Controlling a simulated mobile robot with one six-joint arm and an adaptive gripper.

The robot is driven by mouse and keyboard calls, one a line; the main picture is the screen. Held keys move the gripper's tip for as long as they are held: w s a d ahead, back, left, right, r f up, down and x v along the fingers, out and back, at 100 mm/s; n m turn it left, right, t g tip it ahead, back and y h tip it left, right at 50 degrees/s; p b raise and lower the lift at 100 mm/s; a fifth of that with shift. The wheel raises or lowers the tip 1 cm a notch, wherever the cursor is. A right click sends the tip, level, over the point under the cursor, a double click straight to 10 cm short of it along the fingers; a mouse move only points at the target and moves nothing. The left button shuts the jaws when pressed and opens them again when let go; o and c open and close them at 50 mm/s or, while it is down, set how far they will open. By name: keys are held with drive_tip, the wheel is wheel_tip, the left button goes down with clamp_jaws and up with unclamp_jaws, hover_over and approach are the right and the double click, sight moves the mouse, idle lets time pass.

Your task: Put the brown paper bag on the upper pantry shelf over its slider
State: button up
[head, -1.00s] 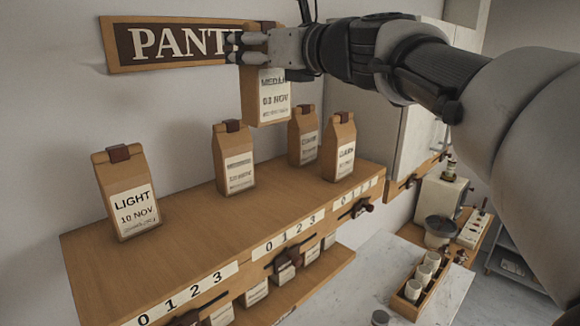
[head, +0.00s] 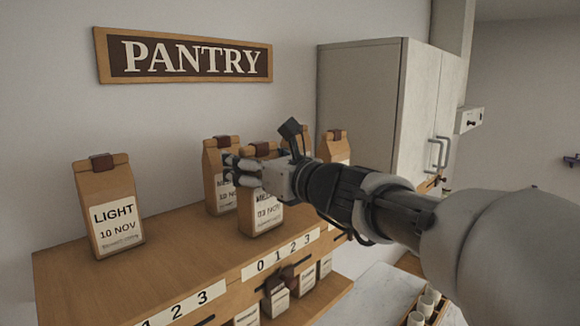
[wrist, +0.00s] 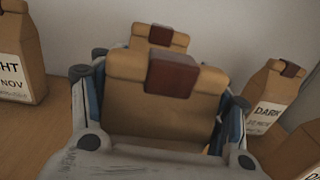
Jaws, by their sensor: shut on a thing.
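The held brown paper bag (head: 264,218) has a white label and a dark red clip on its folded top. My gripper (head: 232,170) is shut on its upper part. In the wrist view the bag (wrist: 150,112) stands between the two fingers. It is nearly upright over the front part of the upper pantry shelf (head: 165,265), above the middle 0-1-2-3 scale (head: 281,252). I cannot tell whether its base touches the shelf. A dark red slider knob (head: 287,272) sits below that scale. The fingers hide part of the bag's label.
A LIGHT bag (head: 112,212) stands at the left of the shelf. Another bag (head: 216,178) stands close behind the held one. A DARK bag (wrist: 271,92) stands to the right in the wrist view. A cabinet (head: 362,110) is at the right.

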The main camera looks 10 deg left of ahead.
drive_tip(key=shift+f, duration=0.1)
drive_tip(key=o, duration=1.9)
drive_tip(key=shift+f, duration=0.1)
